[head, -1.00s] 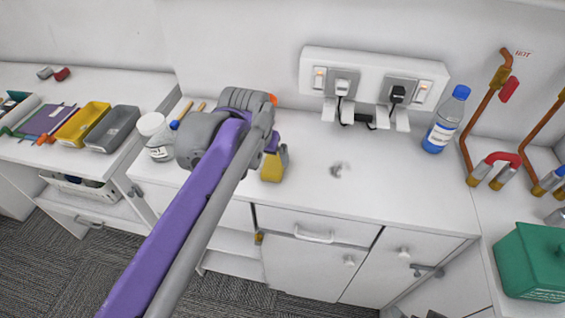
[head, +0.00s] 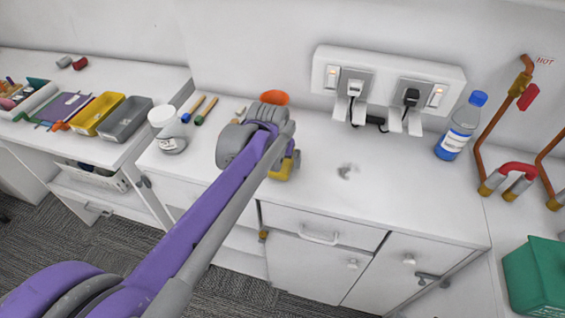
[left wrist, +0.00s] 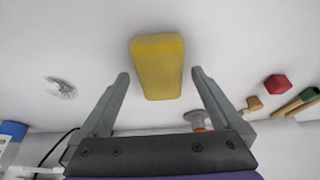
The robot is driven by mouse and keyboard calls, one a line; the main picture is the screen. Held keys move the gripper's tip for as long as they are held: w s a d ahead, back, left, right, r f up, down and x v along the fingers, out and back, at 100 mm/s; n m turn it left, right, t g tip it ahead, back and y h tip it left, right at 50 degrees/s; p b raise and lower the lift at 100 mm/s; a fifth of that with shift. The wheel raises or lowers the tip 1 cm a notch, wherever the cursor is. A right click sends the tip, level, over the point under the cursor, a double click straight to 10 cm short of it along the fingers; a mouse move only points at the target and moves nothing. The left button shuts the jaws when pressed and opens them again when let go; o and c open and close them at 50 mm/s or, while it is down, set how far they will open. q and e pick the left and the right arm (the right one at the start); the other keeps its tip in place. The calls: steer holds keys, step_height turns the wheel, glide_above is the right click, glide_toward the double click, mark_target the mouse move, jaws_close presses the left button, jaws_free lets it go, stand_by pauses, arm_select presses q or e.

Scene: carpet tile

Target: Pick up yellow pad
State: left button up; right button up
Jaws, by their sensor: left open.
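The yellow pad (left wrist: 157,66) is a small block on the white countertop. In the left wrist view it shows between and just beyond the fingertips, with clear space on both sides. In the head view only part of the pad (head: 281,174) shows, below the end of my left arm. My left gripper (left wrist: 160,76) is open and empty, with its two grey fingers apart. In the head view the gripper (head: 288,156) is mostly hidden by its own arm. My right gripper is in neither view.
An orange cup-like thing (head: 274,98) stands behind my left arm. A white jar (head: 167,130) and brush-like tools (head: 205,110) are to its left. A blue-capped bottle (head: 459,128) stands at right, near copper pipes (head: 487,110). The counter's middle is mostly clear, with a grey smudge-like mark.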

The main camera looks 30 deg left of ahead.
mark_target(281, 163)
arm_select(q)
steer(key=shift+w+f, duration=0.25)
steer(key=shift+f, duration=0.35)
steer(key=c, duration=1.4)
step_height(281, 163, up, 10)
steer(key=shift+r+p, duration=0.1)
steer(key=shift+p, duration=0.25)
steer(key=o, duration=0.9)
steer(key=c, duration=0.6)
steer(key=shift+s, duration=0.15)
steer(key=shift+c, duration=0.2)
